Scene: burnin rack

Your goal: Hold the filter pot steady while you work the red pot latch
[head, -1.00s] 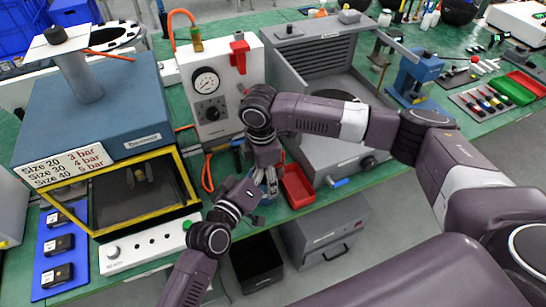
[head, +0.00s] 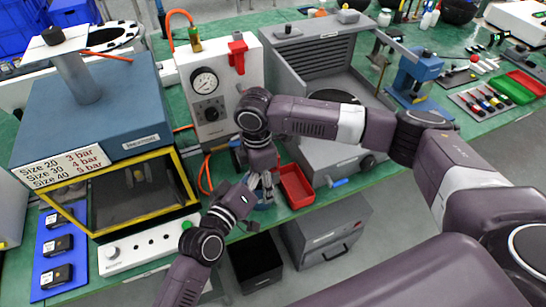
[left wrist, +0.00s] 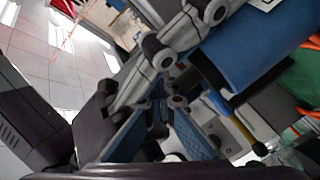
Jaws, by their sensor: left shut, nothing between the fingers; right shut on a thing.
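The filter pot (head: 264,205) is a small blue thing at the bench's front edge, mostly hidden under my grippers in the head view. A large blue cylinder in the left wrist view (left wrist: 250,45) looks like its body. My right gripper (head: 266,184) points down at the pot from above and is shut on it, though the contact is hard to see. My left gripper (head: 252,187) comes in from the lower left, close beside the right fingers, shut and empty. Its blue-padded fingers fill the lower middle of the left wrist view. I cannot make out the red pot latch.
A red tray (head: 297,186) lies just right of the grippers. Behind them stands a white gauge panel (head: 220,115) with a red lever (head: 238,52). A yellow-framed press chamber (head: 120,190) is on the left. A black bin (head: 256,262) stands below the bench edge.

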